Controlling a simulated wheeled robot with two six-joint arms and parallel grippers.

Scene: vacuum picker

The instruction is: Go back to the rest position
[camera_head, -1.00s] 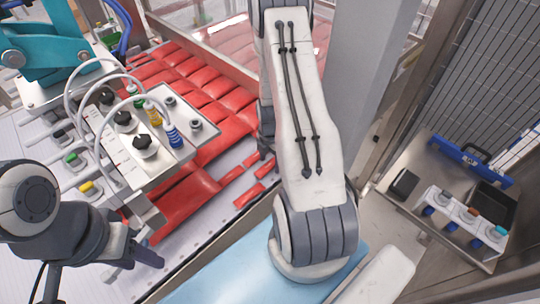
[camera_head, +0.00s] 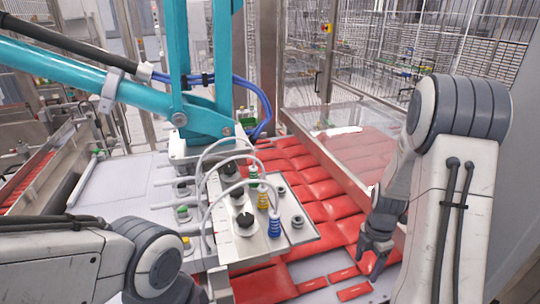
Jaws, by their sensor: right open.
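My right arm comes in from the right edge. Its dark right gripper (camera_head: 374,264) points down, open, over the near right part of the bed of red packs (camera_head: 312,172). I see nothing held between its fingers. My left arm lies across the lower left corner, with a rounded grey and white joint near the bottom edge. My left gripper cannot be made out.
A teal picker arm (camera_head: 90,78) reaches in from the upper left to a suction head (camera_head: 262,235) with hoses and coloured fittings, between my arms. A clear panel (camera_head: 345,150) edges the red packs. Wire fencing (camera_head: 385,45) stands behind.

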